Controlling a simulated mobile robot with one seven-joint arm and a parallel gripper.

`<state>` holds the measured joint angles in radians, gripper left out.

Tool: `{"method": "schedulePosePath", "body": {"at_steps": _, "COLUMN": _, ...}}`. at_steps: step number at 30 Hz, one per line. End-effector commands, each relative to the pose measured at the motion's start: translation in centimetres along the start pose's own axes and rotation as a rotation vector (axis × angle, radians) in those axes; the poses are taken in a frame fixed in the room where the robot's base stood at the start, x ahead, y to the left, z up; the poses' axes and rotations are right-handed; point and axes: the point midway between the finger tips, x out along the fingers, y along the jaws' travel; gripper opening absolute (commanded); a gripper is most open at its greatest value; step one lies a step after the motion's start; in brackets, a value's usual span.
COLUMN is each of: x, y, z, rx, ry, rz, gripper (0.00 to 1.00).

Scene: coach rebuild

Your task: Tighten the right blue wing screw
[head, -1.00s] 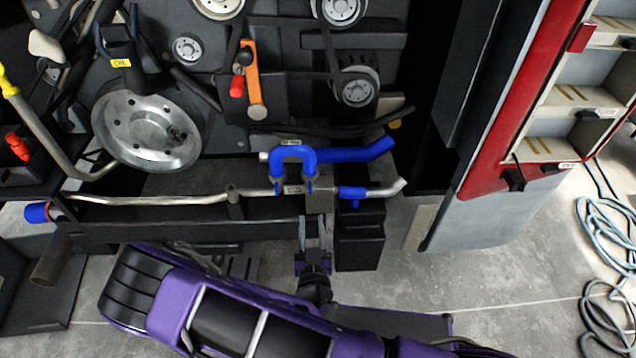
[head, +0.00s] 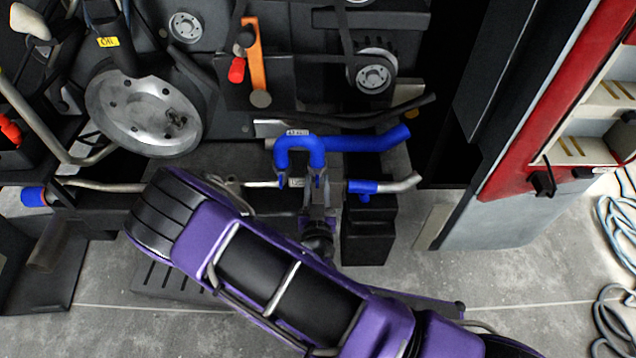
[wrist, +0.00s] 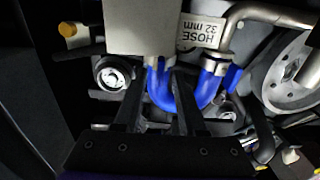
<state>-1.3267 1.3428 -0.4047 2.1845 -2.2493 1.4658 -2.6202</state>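A blue U-shaped hose (head: 297,142) stands at the middle of the engine, its two ends pointing down to a metal pipe. A left blue wing (head: 283,184) shows at its left end in the head view and on the picture's right in the wrist view (wrist: 233,77). The right blue wing screw (wrist: 161,66) appears between my fingers in the wrist view; its outline is partly lost against the blue hose (wrist: 165,97). My gripper (head: 318,190) is at the right hose end from below. Its fingers (wrist: 160,82) are apart; I cannot tell whether either touches the screw.
A blue-sleeved pipe (head: 362,187) runs just right of the gripper, with a black box (head: 368,235) beneath. A pulley (wrist: 295,75) is at the wrist view's right. A red-framed cabinet (head: 520,130) stands at the right. Open floor (head: 500,275) lies in front.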

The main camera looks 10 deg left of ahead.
Motion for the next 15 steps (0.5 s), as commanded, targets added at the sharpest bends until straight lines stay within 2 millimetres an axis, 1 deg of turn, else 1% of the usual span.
{"method": "schedulePosePath", "body": {"at_steps": 1, "x": 0.0, "y": 0.01, "z": 0.0, "rx": 0.0, "ry": 0.0, "rz": 0.0, "gripper": 0.31}}
{"method": "schedulePosePath", "body": {"at_steps": 5, "x": -0.01, "y": 0.01, "z": 0.01, "rx": 0.0, "ry": 0.0, "rz": 0.0, "gripper": 0.08}}
{"method": "schedulePosePath", "body": {"at_steps": 6, "x": -0.01, "y": 0.01, "z": 0.01, "rx": 0.0, "ry": 0.0, "rz": 0.0, "gripper": 0.0}}
{"method": "schedulePosePath", "body": {"at_steps": 15, "x": -0.01, "y": 0.01, "z": 0.02, "rx": 0.0, "ry": 0.0, "rz": 0.0, "gripper": 0.0}}
